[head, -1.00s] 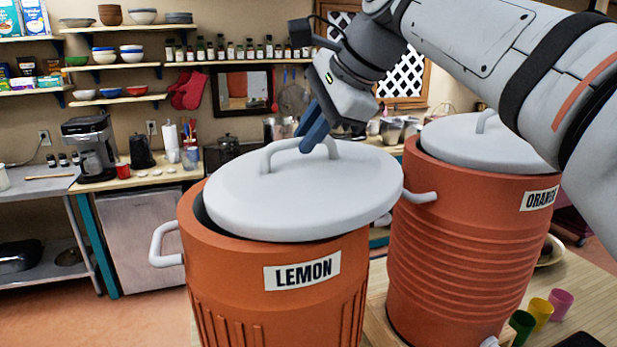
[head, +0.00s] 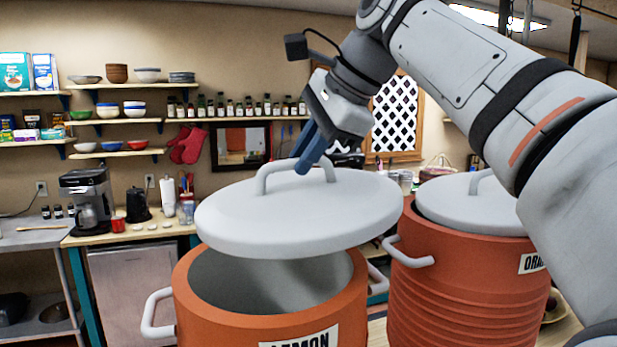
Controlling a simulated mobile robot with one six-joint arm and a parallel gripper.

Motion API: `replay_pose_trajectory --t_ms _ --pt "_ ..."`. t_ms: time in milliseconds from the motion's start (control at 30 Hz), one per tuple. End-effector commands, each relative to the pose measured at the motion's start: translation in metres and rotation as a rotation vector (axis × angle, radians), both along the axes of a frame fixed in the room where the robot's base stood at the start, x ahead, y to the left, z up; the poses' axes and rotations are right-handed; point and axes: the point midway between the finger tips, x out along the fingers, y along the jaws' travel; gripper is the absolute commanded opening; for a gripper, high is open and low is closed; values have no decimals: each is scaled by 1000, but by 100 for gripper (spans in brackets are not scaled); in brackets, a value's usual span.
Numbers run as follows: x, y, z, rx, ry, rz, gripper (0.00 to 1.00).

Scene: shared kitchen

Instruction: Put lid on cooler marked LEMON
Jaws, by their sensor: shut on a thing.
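The cooler marked LEMON (head: 205,315) is an orange drum with white side handles, in the lower middle of the head view. Its top is open at the front and its grey inside shows. The round white lid (head: 300,225) is held above it, apart from the rim at the front and shifted a little to the right and back. My gripper (head: 305,160) has blue fingers and is shut on the lid's arched handle (head: 264,178). The far rim of the cooler is hidden behind the lid.
A second orange cooler (head: 450,290), marked ORANGE with part of the label hidden, stands close on the right with its own white lid (head: 475,205) on. My arm passes over it. A counter with a coffee maker (head: 90,200) and wall shelves are behind.

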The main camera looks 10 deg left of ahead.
Motion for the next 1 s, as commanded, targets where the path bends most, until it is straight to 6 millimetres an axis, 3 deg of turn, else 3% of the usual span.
replay_pose_trajectory --t_ms 100,267,600,1000 --pt "1 1 18 1 -2 0 0" --pt "-2 4 24 10 7 3 0" --pt "-17 28 -9 81 53 3 0" --pt "-20 31 -38 92 60 1 0"
